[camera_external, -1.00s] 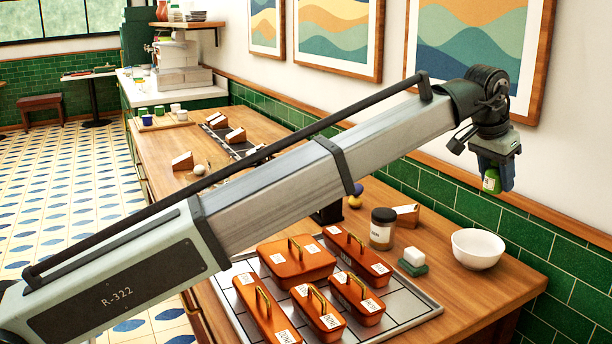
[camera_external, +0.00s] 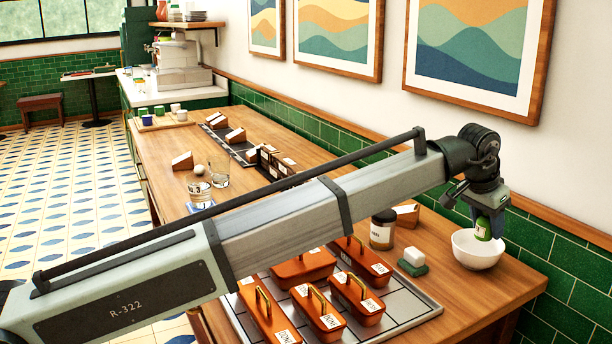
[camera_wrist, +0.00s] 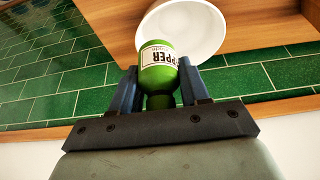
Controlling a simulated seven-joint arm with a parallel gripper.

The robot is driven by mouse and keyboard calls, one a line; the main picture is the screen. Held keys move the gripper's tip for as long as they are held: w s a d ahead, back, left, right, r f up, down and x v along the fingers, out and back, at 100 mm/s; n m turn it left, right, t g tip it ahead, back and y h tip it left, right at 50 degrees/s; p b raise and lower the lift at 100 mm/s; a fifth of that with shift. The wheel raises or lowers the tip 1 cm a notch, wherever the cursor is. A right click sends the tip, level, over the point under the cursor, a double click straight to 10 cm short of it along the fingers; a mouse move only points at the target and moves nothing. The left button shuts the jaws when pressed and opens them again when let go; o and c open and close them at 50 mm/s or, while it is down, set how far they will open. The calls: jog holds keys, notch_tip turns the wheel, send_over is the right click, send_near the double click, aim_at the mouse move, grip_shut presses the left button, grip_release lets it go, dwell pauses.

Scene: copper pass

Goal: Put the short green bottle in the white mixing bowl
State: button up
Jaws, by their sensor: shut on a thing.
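The short green bottle (camera_external: 482,229) has a white label, which reads "PPER" in part in the wrist view (camera_wrist: 158,62). My gripper (camera_external: 488,222) is shut on it, with one blue finger on each side in the wrist view (camera_wrist: 157,85). The white mixing bowl (camera_external: 474,253) stands on the wooden counter near its right end. The bottle is at the bowl's rim height in the external view, over its opening or just inside. In the wrist view the bowl (camera_wrist: 213,38) lies beyond the bottle, which overlaps its near edge. I cannot tell whether the bottle touches the bowl.
A green and white sponge-like block (camera_external: 413,261) and a dark-lidded jar (camera_external: 382,230) stand left of the bowl. Several orange lidded pans (camera_external: 304,266) sit on a tiled tray (camera_external: 412,306). The green tiled wall (camera_external: 545,240) is close behind the bowl.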

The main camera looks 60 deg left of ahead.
jog(key=shift+f, duration=0.75)
jog(key=shift+f, duration=0.6)
jog(key=o, duration=1.1)
jog(key=shift+r, duration=0.5)
jog(key=v, duration=1.2)
jog(key=shift+r, duration=0.15)
